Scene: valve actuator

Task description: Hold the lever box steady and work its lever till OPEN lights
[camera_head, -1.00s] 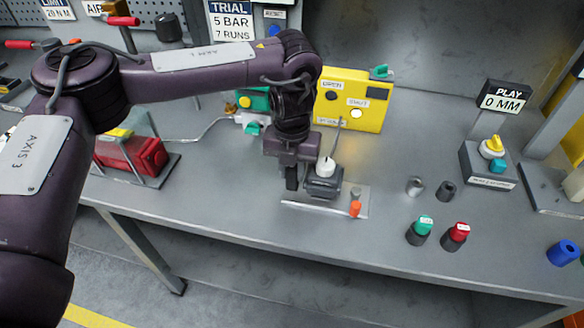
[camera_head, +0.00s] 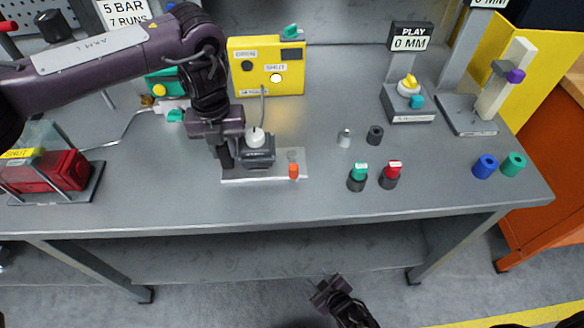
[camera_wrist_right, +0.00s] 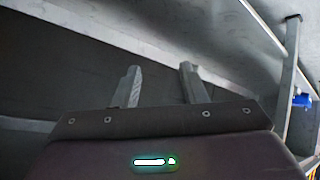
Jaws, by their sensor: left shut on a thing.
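The lever box (camera_head: 259,158) is a dark grey block with a white cap on a pale base plate (camera_head: 265,178) near the table's front. A small post with an orange end (camera_head: 293,171), apparently the lever, stands at the plate's right. My left gripper (camera_head: 240,155) is shut on the lever box from the left; its fingertips are partly hidden. The yellow panel (camera_head: 292,54) behind has OPEN and SHUT labels; the lamp by SHUT (camera_head: 275,78) glows white and the one by OPEN is dark. My right gripper (camera_head: 328,290) is open and empty, below the table's front edge; its parted fingers show in the right wrist view (camera_wrist_right: 160,85).
Green-capped (camera_head: 357,178) and red-capped (camera_head: 391,174) pieces stand right of the plate, with two small cylinders (camera_head: 375,134) behind. Blue (camera_head: 485,166) and green cylinders lie further right. A cable joins panel and box. The table's front edge (camera_head: 330,217) lies between my right gripper and the box.

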